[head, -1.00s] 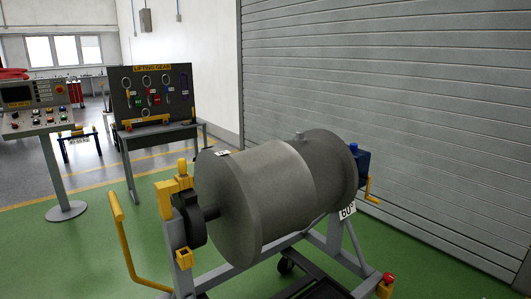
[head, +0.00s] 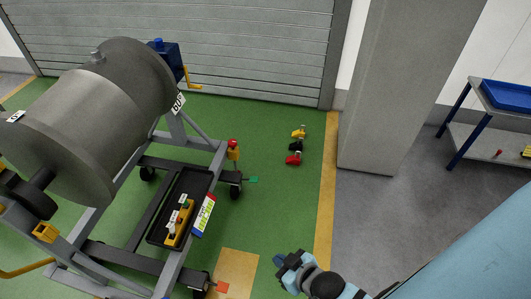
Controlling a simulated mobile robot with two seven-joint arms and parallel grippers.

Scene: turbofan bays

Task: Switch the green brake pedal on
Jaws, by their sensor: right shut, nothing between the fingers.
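The green brake pedal (head: 253,180) is a small flat tab at the caster wheel on the right end of the grey engine stand (head: 150,163), low over the green floor. Whether it is pressed down is too small to tell. A similar orange-red pedal (head: 221,287) sits at the nearer caster. My right gripper (head: 281,263) comes in from the lower right, shut and empty. In the picture it is below and slightly right of the green pedal, well apart from it. My left gripper is not in view.
A large grey drum (head: 85,115) rests on the stand. A black tray (head: 160,222) with small parts lies on the frame. Several small coloured items (head: 296,146) lie on the floor. A grey pillar (head: 390,90) and blue-legged table (head: 485,140) stand right.

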